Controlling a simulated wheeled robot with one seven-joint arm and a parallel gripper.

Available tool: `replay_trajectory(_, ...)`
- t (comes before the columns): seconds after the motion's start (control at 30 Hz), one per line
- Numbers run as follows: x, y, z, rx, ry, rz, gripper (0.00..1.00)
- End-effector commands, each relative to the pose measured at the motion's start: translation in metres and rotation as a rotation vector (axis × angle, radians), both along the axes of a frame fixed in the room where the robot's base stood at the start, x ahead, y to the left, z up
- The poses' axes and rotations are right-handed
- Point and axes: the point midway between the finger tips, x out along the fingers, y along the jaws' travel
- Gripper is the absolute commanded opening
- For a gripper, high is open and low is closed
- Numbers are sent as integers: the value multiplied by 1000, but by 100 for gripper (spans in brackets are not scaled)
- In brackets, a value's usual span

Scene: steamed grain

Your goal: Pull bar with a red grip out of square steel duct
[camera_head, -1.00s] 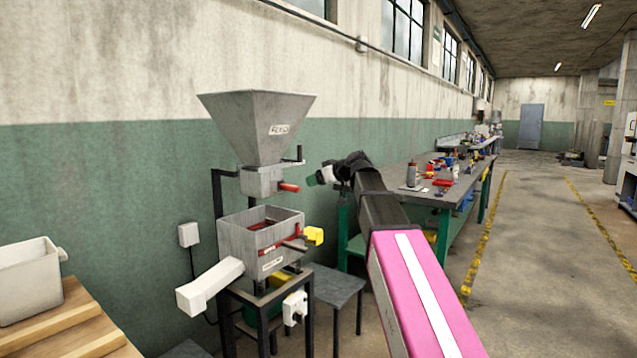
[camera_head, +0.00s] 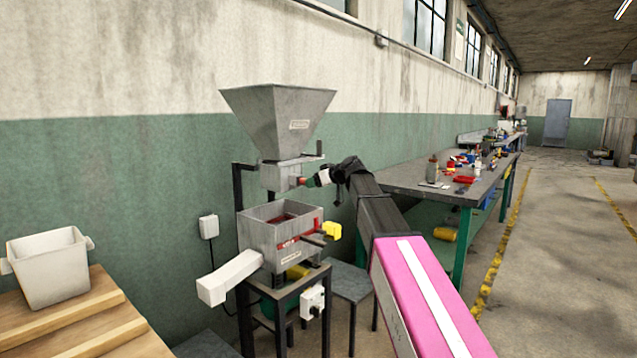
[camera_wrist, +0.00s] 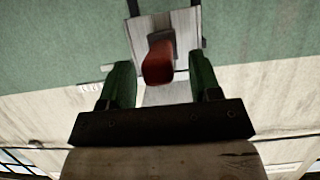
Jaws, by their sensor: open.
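The square steel duct (camera_head: 272,177) sits under the funnel-shaped hopper. The bar's red grip (camera_head: 301,182) sticks out of the duct's right side, partly hidden by my gripper (camera_head: 311,181). In the wrist view, the red grip (camera_wrist: 158,63) points toward the camera from the pale metal duct face (camera_wrist: 184,28). My gripper (camera_wrist: 160,72) is open, its two green fingers on either side of the grip's near end with gaps on both sides. No contact shows. The bar inside the duct is hidden.
Below the duct, an open metal box (camera_head: 262,236) with a yellow knob (camera_head: 332,231) and a white chute (camera_head: 230,278) stands on a dark frame. A cluttered workbench (camera_head: 440,188) is at right. A white bin (camera_head: 48,268) stands on a wooden table at left.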

Motion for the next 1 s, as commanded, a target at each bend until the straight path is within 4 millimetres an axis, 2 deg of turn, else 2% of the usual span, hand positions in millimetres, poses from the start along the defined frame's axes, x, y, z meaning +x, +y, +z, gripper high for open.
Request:
replay_trajectory(0.07,0,0,0,0,0,0,57)
replay_trajectory(0.1,0,0,0,0,0,0,54)
replay_trajectory(0.27,0,0,0,0,0,0,2)
replay_trajectory(0.3,0,0,0,0,0,0,0)
replay_trajectory(0.33,0,0,0,0,0,0,0)
replay_trajectory(0.37,0,0,0,0,0,0,18)
replay_trajectory(0.4,0,0,0,0,0,0,4)
replay_trajectory(0.43,0,0,0,0,0,0,0)
replay_trajectory(1.0,-6,-7,2,1,0,0,0)
